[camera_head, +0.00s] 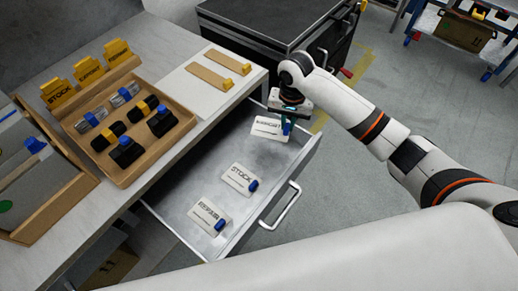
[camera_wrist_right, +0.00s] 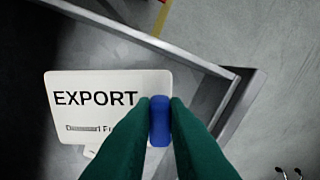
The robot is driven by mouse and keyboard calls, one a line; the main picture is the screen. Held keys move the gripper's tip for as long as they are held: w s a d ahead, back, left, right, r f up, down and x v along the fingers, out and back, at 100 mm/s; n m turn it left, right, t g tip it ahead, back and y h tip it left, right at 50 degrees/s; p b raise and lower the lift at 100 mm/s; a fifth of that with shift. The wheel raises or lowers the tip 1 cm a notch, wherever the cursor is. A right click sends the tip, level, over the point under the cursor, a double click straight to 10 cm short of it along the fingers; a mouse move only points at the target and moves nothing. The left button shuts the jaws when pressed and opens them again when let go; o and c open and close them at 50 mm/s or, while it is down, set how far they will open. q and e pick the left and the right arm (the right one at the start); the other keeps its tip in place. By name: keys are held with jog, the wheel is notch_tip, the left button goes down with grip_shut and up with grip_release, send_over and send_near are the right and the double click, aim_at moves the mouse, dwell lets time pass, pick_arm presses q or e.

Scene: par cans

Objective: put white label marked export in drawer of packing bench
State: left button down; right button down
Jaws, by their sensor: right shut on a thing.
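My right gripper (camera_head: 287,125) is shut on the blue tab of the white export label (camera_head: 265,129). In the right wrist view the green fingertips (camera_wrist_right: 160,118) pinch the blue tab, and the white label (camera_wrist_right: 105,88) reads EXPORT. The packing bench drawer (camera_head: 272,163) is pulled open, and the held label is over its far end. I cannot tell whether the label touches the drawer floor. A stock label (camera_head: 237,176) and a third label (camera_head: 206,212), whose print is hard to read, lie in the drawer. My left gripper is not in view.
A dark cabinet (camera_head: 265,22) stands behind the drawer. The drawer handle (camera_head: 281,207) sticks out to the right.

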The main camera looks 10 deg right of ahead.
send_over(284, 149)
notch_tip(284, 149, down, 5)
jog(key=shift+d+r, duration=0.1)
notch_tip(284, 149, down, 5)
jog(key=shift+b, duration=0.4)
jog(key=c, duration=1.4)
grip_release()
jog(key=shift+c, duration=0.2)
notch_tip(284, 149, up, 12)
jog(key=shift+r+p, duration=0.1)
jog(key=shift+p, duration=0.45)
